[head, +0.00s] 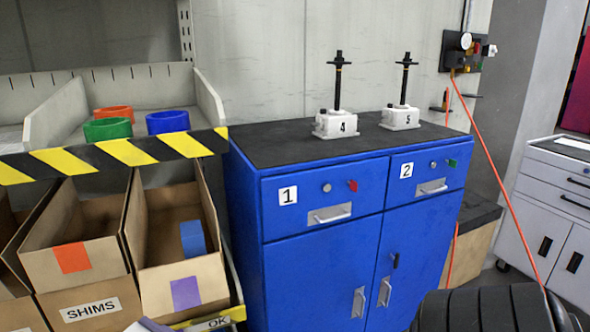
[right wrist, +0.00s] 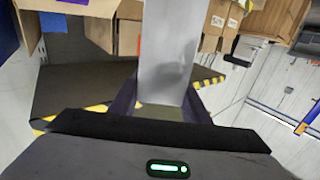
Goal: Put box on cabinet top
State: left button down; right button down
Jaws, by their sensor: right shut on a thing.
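The blue cabinet (head: 325,285) stands in the middle of the head view, with a black top (head: 275,146), two drawers marked 1 and 2, and doors below, all shut. In the right wrist view my right gripper (right wrist: 162,108) is shut on a plain pale grey box-like thing (right wrist: 168,50). Its far end runs out of the picture, so its full shape is hidden. My left gripper is not in view.
Screw jacks 4 (head: 336,124) and 5 (head: 400,118) stand upright along the back of the cabinet top; its front left is bare. Open cardboard bins (head: 82,262) stand at left, below a striped shelf edge (head: 127,153). An orange hose (head: 505,190) hangs at right.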

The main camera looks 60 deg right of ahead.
aim_at(277, 146)
jog(key=u, duration=1.8)
jog(key=k, duration=2.55)
jog(key=z, duration=1.35)
